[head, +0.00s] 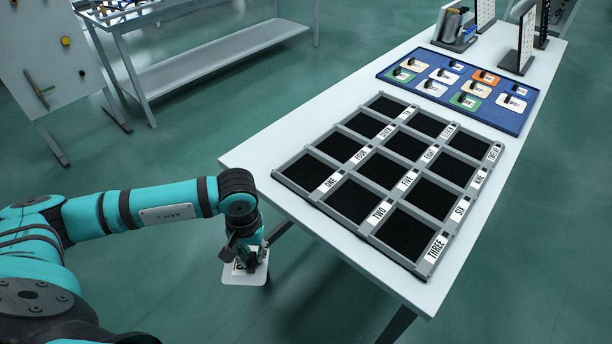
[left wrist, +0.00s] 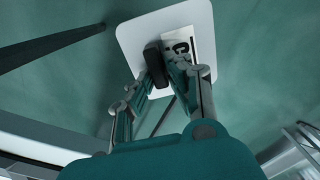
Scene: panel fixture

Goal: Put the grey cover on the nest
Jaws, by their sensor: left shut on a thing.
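My left gripper (head: 248,258) is shut on the black knob of a pale grey, nearly white square cover (head: 238,278). The cover hangs over the floor, off the table's near left corner. In the left wrist view, the fingers (left wrist: 165,78) pinch the knob, and the cover (left wrist: 137,37) carries a partly hidden label starting with "C". A grey nest frame (head: 364,232) lies on the table, right of the gripper. Its black-floored compartments look empty and carry number-word labels such as ONE, TWO and THREE. No single compartment is marked as the nest. My right gripper is not in view.
A blue tray (head: 528,97) behind the frame holds several knobbed covers in white, green and orange. Upright panels (head: 527,40) stand at the table's far end. The white table (head: 262,158) has a bare strip at its left edge. A shelf trolley (head: 215,62) stands at the back left.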

